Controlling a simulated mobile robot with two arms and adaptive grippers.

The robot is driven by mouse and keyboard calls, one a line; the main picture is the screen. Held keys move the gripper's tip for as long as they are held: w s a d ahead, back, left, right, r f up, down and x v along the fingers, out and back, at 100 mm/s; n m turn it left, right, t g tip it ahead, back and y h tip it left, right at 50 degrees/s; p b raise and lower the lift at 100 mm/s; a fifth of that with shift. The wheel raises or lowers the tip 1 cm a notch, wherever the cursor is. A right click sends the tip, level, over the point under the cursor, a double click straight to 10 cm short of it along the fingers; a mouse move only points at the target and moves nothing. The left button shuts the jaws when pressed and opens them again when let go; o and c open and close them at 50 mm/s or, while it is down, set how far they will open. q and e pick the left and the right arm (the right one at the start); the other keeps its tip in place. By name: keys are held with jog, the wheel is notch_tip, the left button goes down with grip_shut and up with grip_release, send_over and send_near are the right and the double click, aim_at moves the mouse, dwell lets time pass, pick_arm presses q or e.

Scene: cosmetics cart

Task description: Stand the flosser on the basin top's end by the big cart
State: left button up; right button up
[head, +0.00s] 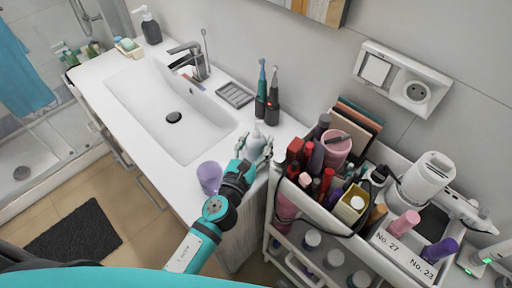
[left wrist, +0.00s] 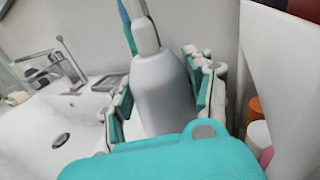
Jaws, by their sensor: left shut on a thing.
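The white flosser (left wrist: 160,90) has a wide rounded body and a narrower neck. It stands about upright between the fingers of my left gripper (left wrist: 162,105), which is shut on it. In the head view the left gripper (head: 254,150) and the small white flosser (head: 257,137) are over the near right end of the white basin top (head: 228,137), beside the big cart (head: 345,230). The fingers partly hide the flosser, and its base is hidden, so I cannot tell whether it touches the top. My right gripper is not in view.
Two electric toothbrushes (head: 261,92) stand just behind the flosser. A purple cup (head: 209,177) is left of the gripper near the front edge. A grey soap tray (head: 235,95) lies behind the sink bowl (head: 165,110). The cart is crowded with cosmetics.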

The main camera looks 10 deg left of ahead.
pick_arm(q)
jog(key=shift+f, duration=0.15)
jog(key=o, duration=1.2)
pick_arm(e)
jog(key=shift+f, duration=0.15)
pick_arm(q)
jog(key=s+b, duration=0.1)
jog(key=s, duration=0.2)
jog(key=s+a+b, duration=0.1)
jog(key=s, duration=0.3)
jog(key=s+a+b, duration=0.1)
jog(key=s, duration=0.3)
jog(key=shift+b, duration=0.35)
jog(key=shift+s+a+r, duration=0.15)
jog(key=shift+s+r, duration=0.05)
jog(key=shift+s, duration=0.25)
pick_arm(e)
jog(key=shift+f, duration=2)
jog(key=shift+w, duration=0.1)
